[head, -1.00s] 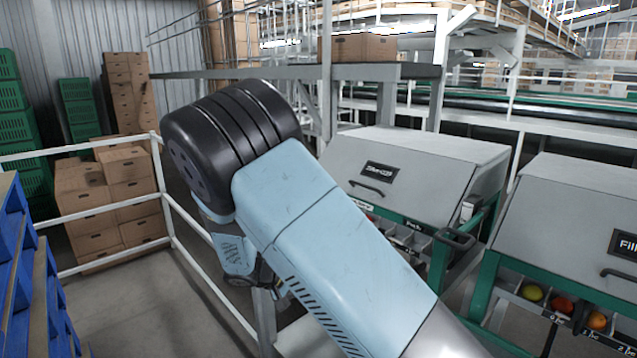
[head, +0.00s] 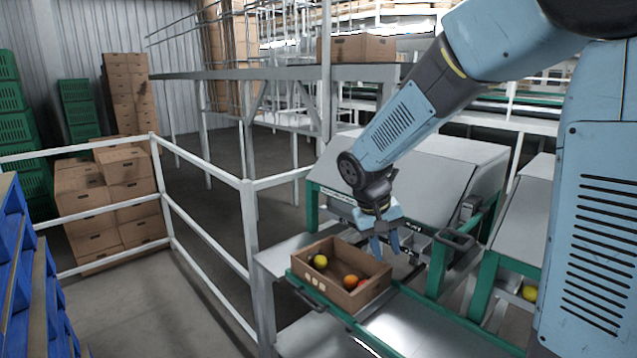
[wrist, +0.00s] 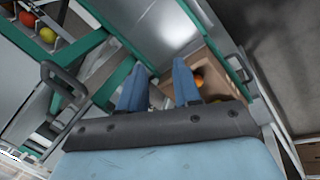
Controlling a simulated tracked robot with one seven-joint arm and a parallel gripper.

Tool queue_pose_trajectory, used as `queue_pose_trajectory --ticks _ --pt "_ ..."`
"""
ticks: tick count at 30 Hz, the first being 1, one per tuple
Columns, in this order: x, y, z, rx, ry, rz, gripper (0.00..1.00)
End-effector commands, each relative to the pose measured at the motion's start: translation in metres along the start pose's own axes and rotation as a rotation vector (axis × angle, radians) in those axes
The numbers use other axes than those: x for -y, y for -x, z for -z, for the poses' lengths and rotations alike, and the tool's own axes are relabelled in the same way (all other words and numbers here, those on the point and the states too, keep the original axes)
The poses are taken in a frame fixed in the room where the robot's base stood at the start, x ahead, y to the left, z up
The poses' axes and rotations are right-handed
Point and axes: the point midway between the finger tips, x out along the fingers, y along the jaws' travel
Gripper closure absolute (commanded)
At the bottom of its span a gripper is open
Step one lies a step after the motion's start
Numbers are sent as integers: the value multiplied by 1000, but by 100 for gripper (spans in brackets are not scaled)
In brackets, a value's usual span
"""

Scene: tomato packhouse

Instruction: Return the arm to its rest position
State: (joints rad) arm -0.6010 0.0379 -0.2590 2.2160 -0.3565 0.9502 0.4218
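My arm reaches in from the right in the head view, bent down at the wrist. My gripper (head: 386,251) points downward just right of and behind an open cardboard box (head: 320,287). Its two blue fingers are apart with nothing between them; the wrist view also shows the open gripper (wrist: 158,72) and part of the box (wrist: 213,62) beside the right finger. A yellow tomato (head: 320,261), an orange one (head: 350,282) and a red one (head: 362,284) lie in the box. The box sits on a green-edged shelf (head: 408,304).
Grey sloped-lid bins (head: 430,160) on green frames stand behind and right of the gripper. A dark handle (head: 457,242) sticks out nearby. White railings (head: 205,235) run left of the shelf. Stacked cartons (head: 110,205) and blue crates (head: 30,290) stand at left. The floor between is clear.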

Motion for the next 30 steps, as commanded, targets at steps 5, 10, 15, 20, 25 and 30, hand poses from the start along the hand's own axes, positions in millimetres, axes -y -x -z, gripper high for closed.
queue_pose_trajectory --ticks 5,10,15,20,25,30 --pt "-31 24 -29 -49 -45 87 67" --pt "-54 44 -57 -104 -80 153 67" --pt "-72 62 -88 -167 -113 205 67" --pt "-84 78 -118 -236 -142 238 67" --pt "-93 91 -150 -315 -171 256 67" --pt "-96 100 -177 -384 -193 260 67"
